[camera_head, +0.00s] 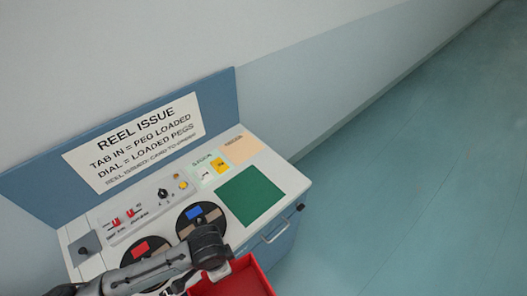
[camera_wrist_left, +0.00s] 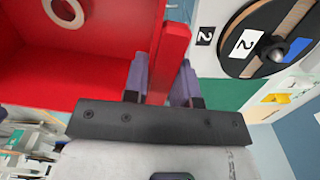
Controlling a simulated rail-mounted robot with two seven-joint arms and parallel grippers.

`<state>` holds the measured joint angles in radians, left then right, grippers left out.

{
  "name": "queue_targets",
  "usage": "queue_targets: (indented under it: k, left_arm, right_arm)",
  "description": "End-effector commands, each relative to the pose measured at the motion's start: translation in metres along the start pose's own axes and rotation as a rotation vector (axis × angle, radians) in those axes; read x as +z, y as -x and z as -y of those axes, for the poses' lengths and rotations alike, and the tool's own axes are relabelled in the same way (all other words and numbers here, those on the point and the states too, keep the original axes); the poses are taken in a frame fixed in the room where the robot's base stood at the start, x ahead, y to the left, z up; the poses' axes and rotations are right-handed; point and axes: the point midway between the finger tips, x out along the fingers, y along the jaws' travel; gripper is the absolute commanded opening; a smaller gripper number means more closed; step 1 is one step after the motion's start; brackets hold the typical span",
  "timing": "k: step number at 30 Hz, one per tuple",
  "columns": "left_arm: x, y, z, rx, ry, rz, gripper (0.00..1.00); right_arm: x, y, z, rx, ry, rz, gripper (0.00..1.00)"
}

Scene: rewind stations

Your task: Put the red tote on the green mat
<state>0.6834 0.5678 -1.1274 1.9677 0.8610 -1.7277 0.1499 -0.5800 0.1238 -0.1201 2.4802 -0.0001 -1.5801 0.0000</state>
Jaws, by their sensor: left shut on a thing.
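The red tote (camera_head: 240,282) is at the bottom edge of the head view, in front of the station's front edge and partly cut off. My left gripper (camera_wrist_left: 162,75) is shut on the red tote's wall, which runs between its two fingers in the left wrist view. A pale ring (camera_wrist_left: 64,12) shows inside the tote. The green mat (camera_head: 250,195) lies flat and bare on the right part of the station top. It also shows partly in the left wrist view (camera_wrist_left: 226,92). My right gripper is not in view.
Two dark round reels, one with a blue patch (camera_head: 195,213) and one with a red patch (camera_head: 140,248), sit left of the mat. A dial (camera_head: 162,193), switches and small cards lie behind. A "REEL ISSUE" sign board (camera_head: 135,142) stands at the back. Floor is clear at right.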

Motion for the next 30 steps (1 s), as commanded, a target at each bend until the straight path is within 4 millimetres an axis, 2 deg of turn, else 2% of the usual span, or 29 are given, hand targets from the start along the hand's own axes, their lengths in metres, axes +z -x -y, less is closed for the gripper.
queue_targets:
  k: [1,12,18,24,30]
  left_arm:
    - [0.001,0.039,0.007,-0.007,0.048,-0.004,0.0]
    - [0.022,0.208,0.031,-0.005,0.46,-0.005,0.0]
    - [0.038,0.292,0.037,-0.004,0.677,-0.006,0.0]
    - [0.053,0.355,0.038,-0.002,0.852,-0.005,0.0]
    - [0.063,0.392,0.037,0.0,0.966,-0.004,0.0]
  right_arm:
    - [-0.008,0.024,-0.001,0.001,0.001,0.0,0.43]
    - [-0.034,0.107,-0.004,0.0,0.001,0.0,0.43]
    - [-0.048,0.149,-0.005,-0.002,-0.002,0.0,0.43]
    - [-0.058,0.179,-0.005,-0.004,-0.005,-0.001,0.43]
    - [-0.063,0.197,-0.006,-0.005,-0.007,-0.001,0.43]
